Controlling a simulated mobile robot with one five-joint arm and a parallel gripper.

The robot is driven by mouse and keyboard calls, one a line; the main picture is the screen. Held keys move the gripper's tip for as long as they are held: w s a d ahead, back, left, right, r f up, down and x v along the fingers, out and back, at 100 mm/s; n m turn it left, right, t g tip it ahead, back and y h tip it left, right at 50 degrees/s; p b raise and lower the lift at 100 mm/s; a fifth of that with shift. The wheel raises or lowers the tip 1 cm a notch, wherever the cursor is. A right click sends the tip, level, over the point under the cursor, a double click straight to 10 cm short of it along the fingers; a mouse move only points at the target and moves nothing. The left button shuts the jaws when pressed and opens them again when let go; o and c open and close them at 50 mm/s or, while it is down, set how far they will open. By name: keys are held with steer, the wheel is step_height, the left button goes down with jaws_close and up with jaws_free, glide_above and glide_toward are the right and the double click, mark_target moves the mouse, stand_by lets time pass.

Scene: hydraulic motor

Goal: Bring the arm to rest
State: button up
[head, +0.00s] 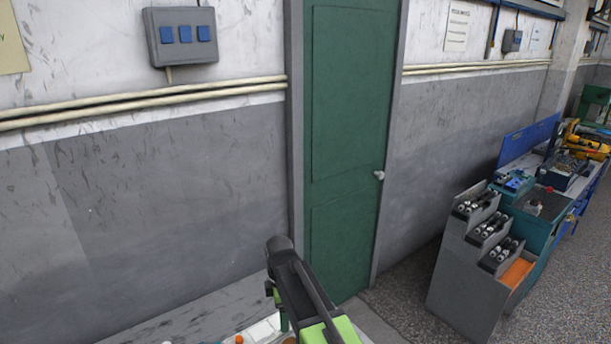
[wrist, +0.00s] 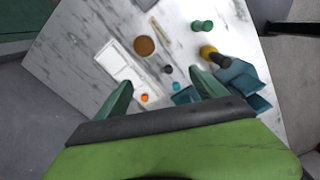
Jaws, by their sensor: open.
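My gripper (wrist: 161,79) shows in the wrist view with its two green fingers spread apart and nothing between them. It is above a white marble-look table (wrist: 75,50), which also shows in the head view (head: 190,325). In the head view, my arm reaches in from the bottom centre, and the gripper is largely hidden there. A white tray (wrist: 122,65), a brown round piece (wrist: 144,46) and small dark, teal and orange pieces lie on the table below the fingers.
Teal blocks (wrist: 238,75) and a yellow-and-dark part (wrist: 211,54) lie right of the fingers. Green pieces (wrist: 203,26) are farther back. In the head view, a green door (head: 345,140) stands behind the table and a grey bin rack (head: 470,275) at right, with floor between.

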steer(key=s+d+f+m+b, duration=0.2)
steer(key=s+d+m, duration=0.1)
steer(key=d+m, duration=0.3)
steer(key=s+d+f+m+b, duration=0.2)
steer(key=d+f+m, duration=0.1)
steer(key=d+m, duration=0.4)
steer(key=s+d+f+m+b, duration=0.2)
steer(key=d+m, duration=0.5)
steer(key=d, duration=0.5)
steer(key=shift+s+f, duration=0.5)
steer(key=shift+s, duration=0.3)
